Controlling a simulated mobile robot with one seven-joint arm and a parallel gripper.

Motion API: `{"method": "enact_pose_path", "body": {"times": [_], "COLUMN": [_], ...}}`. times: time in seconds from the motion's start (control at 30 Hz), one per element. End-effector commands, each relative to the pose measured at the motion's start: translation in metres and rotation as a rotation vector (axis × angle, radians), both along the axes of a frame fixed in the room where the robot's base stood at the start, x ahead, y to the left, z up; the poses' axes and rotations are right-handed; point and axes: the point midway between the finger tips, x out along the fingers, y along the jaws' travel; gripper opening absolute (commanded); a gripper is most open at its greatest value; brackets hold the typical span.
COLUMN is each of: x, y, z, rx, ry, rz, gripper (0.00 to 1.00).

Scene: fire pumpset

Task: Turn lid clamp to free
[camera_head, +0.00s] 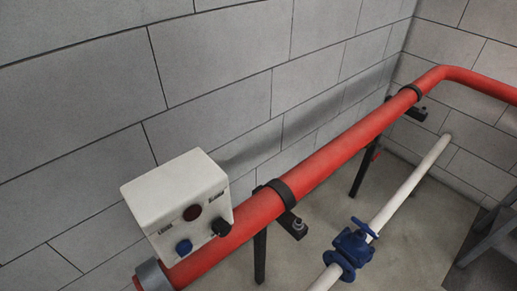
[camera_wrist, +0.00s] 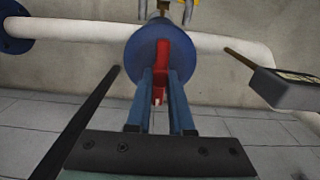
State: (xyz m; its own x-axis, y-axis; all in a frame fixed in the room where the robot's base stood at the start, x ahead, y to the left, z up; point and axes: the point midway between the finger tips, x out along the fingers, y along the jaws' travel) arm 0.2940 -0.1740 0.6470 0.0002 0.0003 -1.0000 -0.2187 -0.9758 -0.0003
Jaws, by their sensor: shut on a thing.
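A red lever (camera_wrist: 162,52), apparently the lid clamp, stands upright across the front of a round blue disc (camera_wrist: 139,70) in the wrist view. The disc sits in front of a white pipe. My gripper (camera_wrist: 160,78) has its two blue fingers shut on the lower part of the red lever, one finger on each side. The fingers hide part of the lever and disc. Neither the gripper nor the lever shows in the head view.
In the wrist view a white pipe (camera_wrist: 225,45) runs sideways, with a grey box (camera_wrist: 283,88) at right and a dark bar (camera_wrist: 85,120) at left. The head view shows a red pipe (camera_head: 330,155), a white control box (camera_head: 175,195) and a blue valve (camera_head: 350,248).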

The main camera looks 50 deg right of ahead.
Motion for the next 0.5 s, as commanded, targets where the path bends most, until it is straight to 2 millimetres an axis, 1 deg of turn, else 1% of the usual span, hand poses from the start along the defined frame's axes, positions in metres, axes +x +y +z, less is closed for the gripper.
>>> {"method": "enact_pose_path", "body": {"times": [0.13, 0.17, 0.2, 0.3, 0.5], "x": [0.0, 0.0, 0.0, 0.0, 0.0], "y": [0.0002, 0.0002, 0.0002, 0.0002, 0.0001], "z": [-0.0001, -0.0001, -0.0001, -0.0001, 0.0], "rx": [-0.001, -0.001, -0.001, 0.0, 0.0], "ry": [0.0, 0.0, 0.0, 0.0, 0.0], "rz": [0.004, 0.003, 0.003, 0.002, 0.001], "gripper": [0.0, 0.25, 0.33, 0.5, 0.5]}}
